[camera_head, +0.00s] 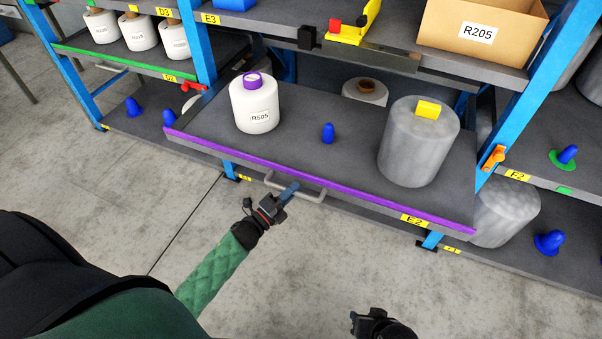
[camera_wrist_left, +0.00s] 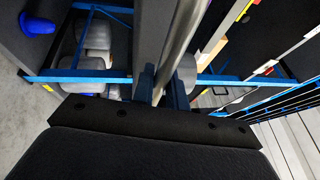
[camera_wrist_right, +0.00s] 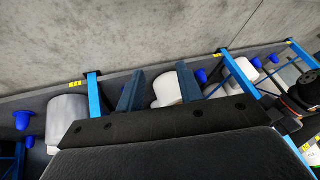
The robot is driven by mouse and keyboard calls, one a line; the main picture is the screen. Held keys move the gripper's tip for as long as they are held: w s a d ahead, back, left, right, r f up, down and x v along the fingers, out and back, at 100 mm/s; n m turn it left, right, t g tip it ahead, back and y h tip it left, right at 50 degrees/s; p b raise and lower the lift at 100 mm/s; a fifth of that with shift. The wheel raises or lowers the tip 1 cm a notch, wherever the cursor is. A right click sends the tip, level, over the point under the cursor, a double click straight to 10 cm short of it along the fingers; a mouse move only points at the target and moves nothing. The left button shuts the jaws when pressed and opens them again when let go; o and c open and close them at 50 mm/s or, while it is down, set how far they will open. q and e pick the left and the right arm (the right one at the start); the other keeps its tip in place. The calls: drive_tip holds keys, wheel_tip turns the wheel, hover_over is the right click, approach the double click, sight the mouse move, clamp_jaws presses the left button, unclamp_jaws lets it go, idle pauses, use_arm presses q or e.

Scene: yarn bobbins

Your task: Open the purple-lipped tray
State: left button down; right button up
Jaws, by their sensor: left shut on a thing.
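The purple-lipped tray (camera_head: 325,184) is a grey shelf with a purple front edge. It stands out toward me from the blue rack in the head view. A grey bar handle (camera_head: 312,197) hangs below its lip. My left gripper (camera_head: 291,188) is at the handle's left part, shut on it. In the left wrist view the handle (camera_wrist_left: 178,50) runs as a metal bar between the fingers. My right gripper (camera_head: 358,318) is low in the head view, away from the tray. In the right wrist view its two fingers (camera_wrist_right: 146,90) are apart with nothing between them.
On the tray stand a white bobbin (camera_head: 254,107) with a purple core, a blue cone (camera_head: 328,133) and a grey wrapped bobbin (camera_head: 418,145) with a yellow tag. A cardboard box (camera_head: 445,25) is above. The floor (camera_head: 330,255) in front is clear.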

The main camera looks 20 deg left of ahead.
use_arm(q)
drive_tip(key=s, duration=0.7)
drive_tip(key=shift+a, duration=0.15)
use_arm(e)
drive_tip(key=shift+s+r, duration=0.35)
drive_tip(key=shift+r, duration=0.25)
use_arm(q)
drive_tip(key=c, duration=1.4)
unclamp_jaws()
use_arm(e)
drive_tip(key=shift+w, duration=0.15)
